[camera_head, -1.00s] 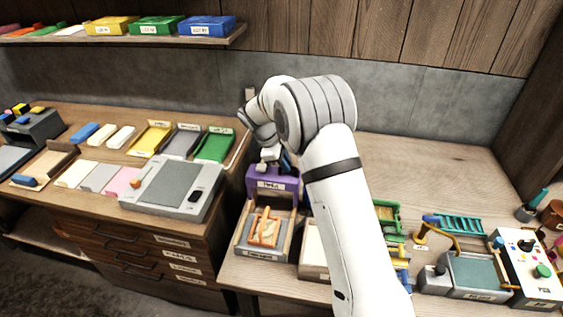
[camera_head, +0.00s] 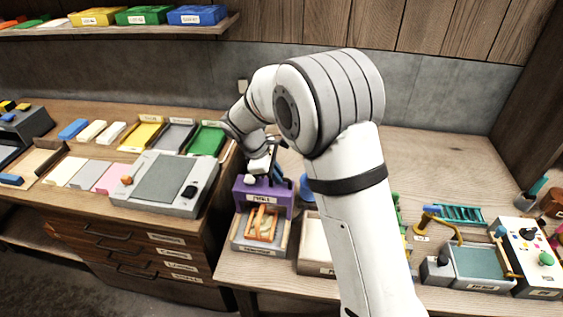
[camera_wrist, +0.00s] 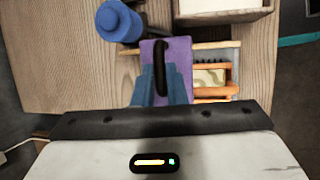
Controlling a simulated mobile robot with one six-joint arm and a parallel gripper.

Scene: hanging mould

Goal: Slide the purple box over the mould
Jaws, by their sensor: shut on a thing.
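The purple box (camera_head: 249,192) stands upright at the back of a grey tray (camera_head: 240,238) with wooden side rails. The orange mould (camera_head: 263,225) lies in the tray, in front of the box; the box hides its back part. It also shows in the wrist view (camera_wrist: 213,92), beside the purple box (camera_wrist: 181,58), with a pale patterned piece inside. My gripper (camera_head: 265,172) is above the box. In the wrist view its blue fingers (camera_wrist: 161,82) are shut on the black handle (camera_wrist: 160,62) on top of the box.
A blue round object (camera_wrist: 118,21) stands beside the box. A pale open tray (camera_head: 312,240) is right of the mould's tray, partly behind my arm. A grey panel device (camera_head: 165,180) is at the left. The table behind my arm is clear.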

